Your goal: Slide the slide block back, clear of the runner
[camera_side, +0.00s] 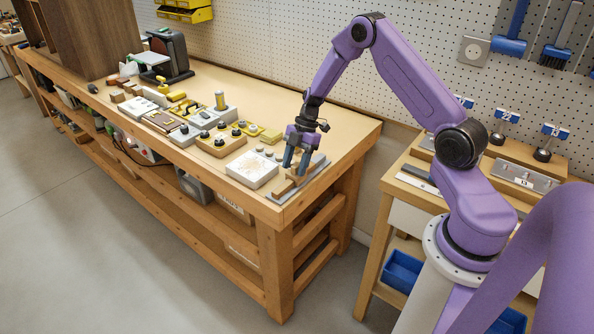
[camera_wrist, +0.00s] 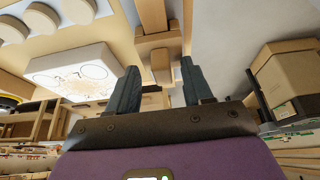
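The wooden slide block (camera_wrist: 158,42) shows in the wrist view as a crosspiece just beyond my fingertips, with a narrower wooden part reaching back between them. A wooden bar (camera_wrist: 152,14), seemingly the runner, continues beyond it; I cannot tell exactly how the two fit. In the side view the small wooden assembly (camera_side: 284,188) lies on a grey plate (camera_side: 305,183) near the bench's front right corner. My gripper (camera_side: 296,168) points down right over it. Its fingers are apart, with visible gaps to the wood between them in the wrist view (camera_wrist: 159,68). Contact is unclear.
A white panel with printed markings (camera_side: 251,169) stands just left of the gripper. A wooden box with black knobs (camera_side: 220,142) and several other fixtures crowd the bench (camera_side: 340,128) further left. The bench's right end behind the gripper is bare.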

